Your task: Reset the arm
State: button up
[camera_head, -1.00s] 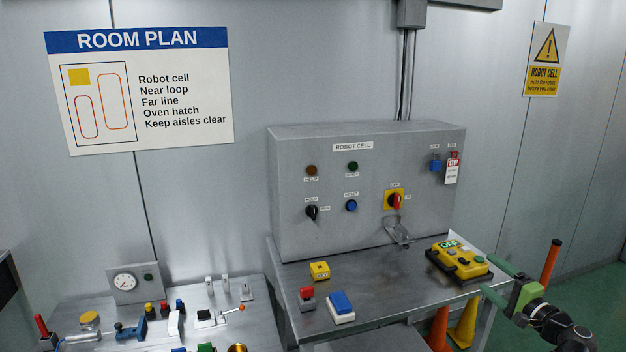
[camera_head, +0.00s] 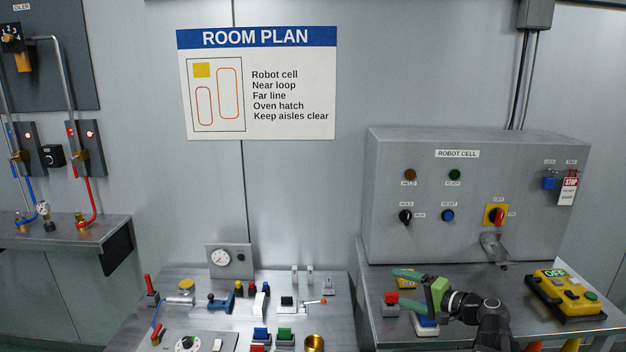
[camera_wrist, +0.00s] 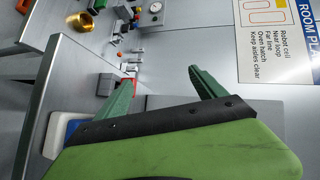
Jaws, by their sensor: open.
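My gripper (camera_head: 408,290) has green fingers and a black and dark grey arm behind it. The blue and white block (camera_wrist: 62,135) also shows there, left of the fingers.
The robot cell box (camera_head: 470,200) stands behind the bench. A yellow pendant (camera_head: 565,293) lies at the right. A second bench (camera_head: 130,335) with several levers, a gauge (camera_head: 222,258) and a brass cup (camera_head: 314,343) stands left, across a gap. A pipe shelf (camera_head: 60,238) is farther left.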

jog(key=s+a+f+n+g+h, duration=0.1)
jog(key=s+a+f+n+g, duration=0.2)
jog(key=a, duration=0.5)
jog(key=s+a+f+n+g, duration=0.1)
jog(key=a+f+n+g, duration=0.1)
jog(key=a+f, duration=0.4)
jog(key=s+a+f+n+g+h, duration=0.1)
jog(key=s+a+f+n+g, duration=0.15)
jog(key=a, duration=0.65)
jog(key=s+f+n+g+h, duration=0.2)
jog(key=s+f+g+h, duration=0.1)
jog(key=s+f, duration=0.15)
jog(key=s+d+f+g+h, duration=0.1)
jog(key=d+h, duration=0.3)
jog(key=d, duration=0.5)
jog(key=shift+s+d+f, duration=0.2)
jog(key=shift+s+d, duration=0.15)
jog(key=shift+s, duration=0.4)
